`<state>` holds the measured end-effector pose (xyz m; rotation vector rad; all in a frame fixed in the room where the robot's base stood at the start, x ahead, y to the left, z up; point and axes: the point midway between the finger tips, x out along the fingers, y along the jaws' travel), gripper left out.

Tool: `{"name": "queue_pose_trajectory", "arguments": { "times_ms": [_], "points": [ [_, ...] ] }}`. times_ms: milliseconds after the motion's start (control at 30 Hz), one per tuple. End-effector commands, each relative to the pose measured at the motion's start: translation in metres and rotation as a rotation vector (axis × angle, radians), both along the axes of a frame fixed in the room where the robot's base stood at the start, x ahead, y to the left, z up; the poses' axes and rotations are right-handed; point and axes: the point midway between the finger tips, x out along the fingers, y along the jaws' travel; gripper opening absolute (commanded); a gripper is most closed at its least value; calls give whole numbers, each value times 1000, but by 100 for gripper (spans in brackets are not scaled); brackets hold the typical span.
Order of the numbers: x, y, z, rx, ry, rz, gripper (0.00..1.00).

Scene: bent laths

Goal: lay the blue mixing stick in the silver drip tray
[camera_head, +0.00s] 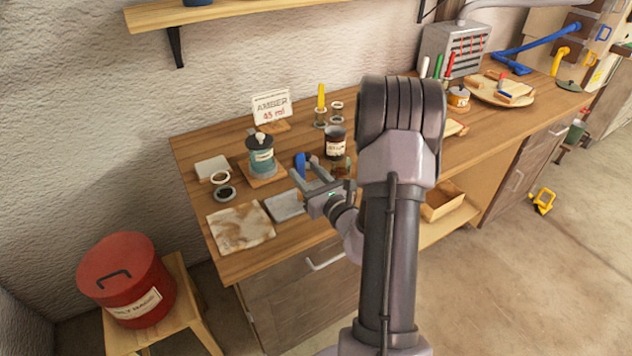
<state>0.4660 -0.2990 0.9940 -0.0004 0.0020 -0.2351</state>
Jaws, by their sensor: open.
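A short blue piece (300,164), which looks like the blue mixing stick, shows at the fingertips of my gripper (305,172). My gripper is open over the left part of the bench. I cannot tell whether the blue piece lies between the fingers or just beyond them, and part of it is hidden. The silver drip tray (284,207) lies flat near the bench's front edge, below and left of my gripper, and looks empty. My gripper and wrist stand close to its right side.
A stained cloth (240,228) lies left of the tray. A yellow stick (321,97) stands in a small holder. My arm hides the middle bench.

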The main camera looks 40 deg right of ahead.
Motion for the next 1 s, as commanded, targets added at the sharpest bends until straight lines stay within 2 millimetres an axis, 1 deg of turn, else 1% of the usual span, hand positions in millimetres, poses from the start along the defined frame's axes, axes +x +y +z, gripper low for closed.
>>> {"name": "queue_pose_trajectory", "arguments": {
  "times_ms": [33,100,200,300,400,467,533,567,633,667,700,733,767,800,833,867,900,933,967,1000],
  "points": [
    [-14,2,0,3,1,-5,44],
    [-32,6,0,4,1,-6,44],
    [-55,12,0,3,0,-5,44],
    [-71,16,0,2,0,-4,44],
    [-78,18,0,1,-1,-3,44],
    [-79,19,0,1,-1,-2,44],
    [-76,23,4,-5,-4,16,44],
    [-71,31,8,-14,-7,47,44],
    [-53,71,32,-59,-18,201,44],
    [-44,99,45,-92,-21,304,44],
    [-37,146,65,-152,-21,473,44],
    [-36,187,78,-211,-15,618,44],
    [-42,230,89,-282,-2,769,44],
    [-59,285,98,-397,27,978,44],
    [-80,323,101,-509,56,1137,44],
    [-106,356,100,-649,93,1298,44],
    [-143,384,94,-859,152,1481,44],
    [-167,392,88,-1029,196,1583,44],
    [-186,394,83,-1207,237,1656,44],
    [-203,388,80,-1440,284,1712,44]
  ]
}}
